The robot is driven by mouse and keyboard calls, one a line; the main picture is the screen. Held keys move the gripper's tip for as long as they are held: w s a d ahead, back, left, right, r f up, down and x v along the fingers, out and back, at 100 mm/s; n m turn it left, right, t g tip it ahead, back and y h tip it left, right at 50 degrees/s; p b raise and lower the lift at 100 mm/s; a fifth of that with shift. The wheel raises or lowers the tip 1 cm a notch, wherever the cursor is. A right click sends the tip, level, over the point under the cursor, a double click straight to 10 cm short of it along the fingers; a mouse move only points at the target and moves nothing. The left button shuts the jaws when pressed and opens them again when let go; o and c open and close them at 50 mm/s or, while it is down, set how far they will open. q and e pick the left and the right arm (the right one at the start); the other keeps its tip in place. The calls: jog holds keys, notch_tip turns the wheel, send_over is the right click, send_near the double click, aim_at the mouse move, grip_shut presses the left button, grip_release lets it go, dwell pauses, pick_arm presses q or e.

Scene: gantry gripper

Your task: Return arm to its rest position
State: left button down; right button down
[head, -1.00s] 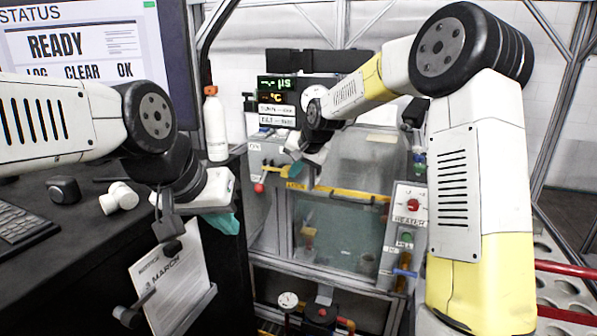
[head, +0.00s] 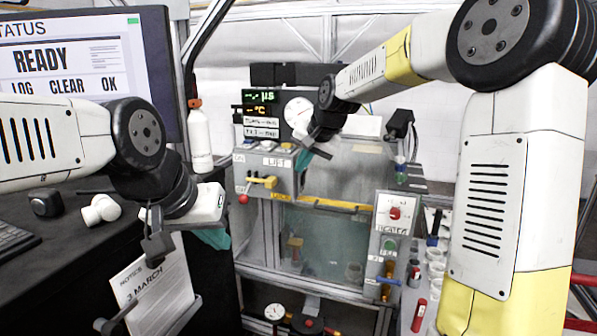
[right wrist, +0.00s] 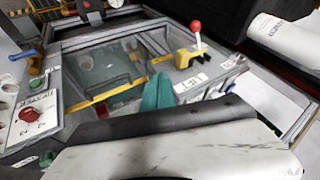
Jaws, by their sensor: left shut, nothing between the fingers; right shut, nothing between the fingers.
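My right arm (head: 490,190) comes in from the right and reaches left across the tank station. Its gripper (head: 303,158), with teal fingertips, is shut and empty, in front of the tank's upper left, beside the LIFT panel (head: 268,161).
A glass tank (head: 325,240) stands in the middle, with a HEATER panel (head: 393,213) at its right. A white bottle (head: 199,138) and a monitor (head: 80,70) are at the left. A clipboard note (head: 155,285) hangs below the left wrist. Small containers (head: 436,255) stand at the right.

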jog(key=s+d+n, duration=0.1)
jog(key=s+d, duration=0.4)
jog(key=s, duration=0.5)
jog(key=s+d+f+n+h, duration=0.1)
jog(key=s+d, duration=0.3)
jog(key=s, duration=0.7)
jog(key=s+d, duration=0.5)
jog(key=s, duration=0.6)
jog(key=shift+d+f+n+h, duration=0.3)
jog(key=shift+n+h, duration=0.1)
